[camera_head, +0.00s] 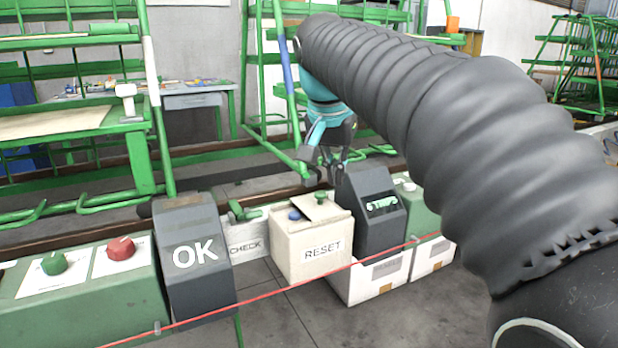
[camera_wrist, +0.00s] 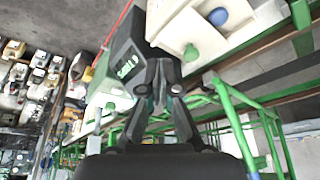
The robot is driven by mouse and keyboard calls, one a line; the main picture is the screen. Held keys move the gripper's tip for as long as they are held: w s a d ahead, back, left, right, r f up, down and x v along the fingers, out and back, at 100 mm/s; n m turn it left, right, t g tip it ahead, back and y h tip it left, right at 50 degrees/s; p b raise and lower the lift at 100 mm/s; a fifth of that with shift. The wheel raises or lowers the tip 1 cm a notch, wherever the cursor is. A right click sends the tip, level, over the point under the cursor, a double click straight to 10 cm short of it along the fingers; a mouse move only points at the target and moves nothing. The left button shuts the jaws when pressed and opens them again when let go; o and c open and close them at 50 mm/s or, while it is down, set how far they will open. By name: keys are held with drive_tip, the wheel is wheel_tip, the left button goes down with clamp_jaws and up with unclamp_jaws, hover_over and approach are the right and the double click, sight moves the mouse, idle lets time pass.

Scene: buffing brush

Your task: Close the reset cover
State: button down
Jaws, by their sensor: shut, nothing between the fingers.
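The cream RESET box (camera_head: 310,250) stands in the middle of the head view. A cream plate, seemingly its cover (camera_head: 320,210), lies at a slant on its top, with a blue button (camera_head: 294,214) and a green button (camera_head: 320,197) beside it. In the wrist view the box top shows the blue button (camera_wrist: 218,16) and green button (camera_wrist: 191,52) uncovered. My gripper (camera_head: 332,176) is above and behind the box's right side, close to the dark grey box. It is shut and empty in the wrist view (camera_wrist: 160,88). Whether it touches anything is unclear.
The grey OK box (camera_head: 193,275) and a green panel with buttons (camera_head: 75,300) stand left. A red cord (camera_head: 270,288) crosses in front. Green racks stand behind.

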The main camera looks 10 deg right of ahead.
drive_tip(key=w+a+r+m, duration=0.2)
drive_tip(key=w+r+m, duration=0.1)
drive_tip(key=w, duration=0.4)
drive_tip(key=b, duration=0.2)
approach(325, 200)
drive_tip(key=shift+g+h, duration=0.3)
drive_tip(key=shift+h, duration=0.1)
drive_tip(key=w+f, duration=0.1)
drive_tip(key=w+d+f, duration=0.1)
drive_tip(key=f, duration=0.1)
drive_tip(key=w+f, duration=0.1)
drive_tip(key=shift+d+f, duration=0.35)
drive_tip(key=shift+s, duration=0.1)
